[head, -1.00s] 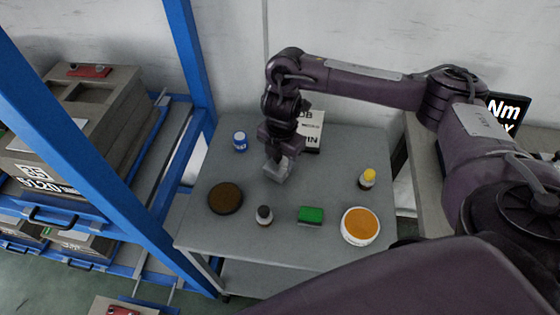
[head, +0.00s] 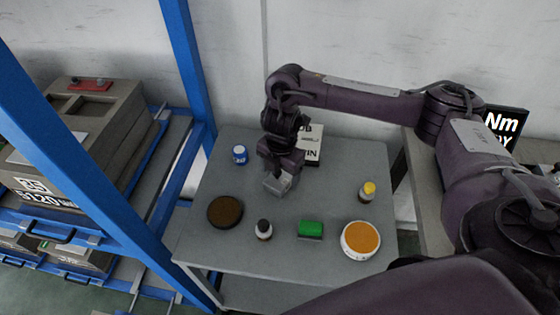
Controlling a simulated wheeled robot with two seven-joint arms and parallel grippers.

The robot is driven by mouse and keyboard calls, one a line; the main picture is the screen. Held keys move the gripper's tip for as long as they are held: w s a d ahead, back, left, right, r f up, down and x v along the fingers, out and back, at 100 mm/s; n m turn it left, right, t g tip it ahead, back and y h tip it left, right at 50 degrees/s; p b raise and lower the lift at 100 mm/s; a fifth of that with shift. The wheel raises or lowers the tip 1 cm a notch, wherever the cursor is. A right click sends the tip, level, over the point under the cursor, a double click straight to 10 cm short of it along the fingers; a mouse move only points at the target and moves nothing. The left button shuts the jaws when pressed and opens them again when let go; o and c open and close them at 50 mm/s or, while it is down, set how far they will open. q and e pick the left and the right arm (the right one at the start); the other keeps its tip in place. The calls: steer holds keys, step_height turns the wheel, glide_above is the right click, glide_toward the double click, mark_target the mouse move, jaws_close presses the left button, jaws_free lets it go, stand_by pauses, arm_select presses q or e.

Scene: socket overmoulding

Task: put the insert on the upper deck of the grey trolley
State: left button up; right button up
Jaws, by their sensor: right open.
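The grey trolley's upper deck (head: 215,245) fills the middle of the head view. A small light grey block (head: 278,184), which I take to be the insert, is at the back middle of the deck. It appears to rest there, but its underside contact is hard to see. My right gripper (head: 281,171) points down right over it and is open. The gripper hides the block's top, and I cannot tell whether the fingers touch it. My left gripper is not in view.
Around the block stand a blue jar (head: 239,155), a brown disc (head: 225,212), a dark-capped bottle (head: 264,230), a green block (head: 311,229), an orange-topped tub (head: 360,239) and a yellow-capped bottle (head: 367,192). A printed box (head: 314,147) is behind. A blue rack (head: 185,60) stands left.

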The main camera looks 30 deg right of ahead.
mark_target(281, 174)
step_height(281, 174, up, 10)
steer(key=p, duration=0.3)
steer(key=shift+s+d+r+p, duration=0.1)
steer(key=shift+s+p, duration=0.05)
steer(key=shift+p, duration=0.2)
steer(key=shift+r, duration=0.8)
steer(key=shift+s, duration=0.1)
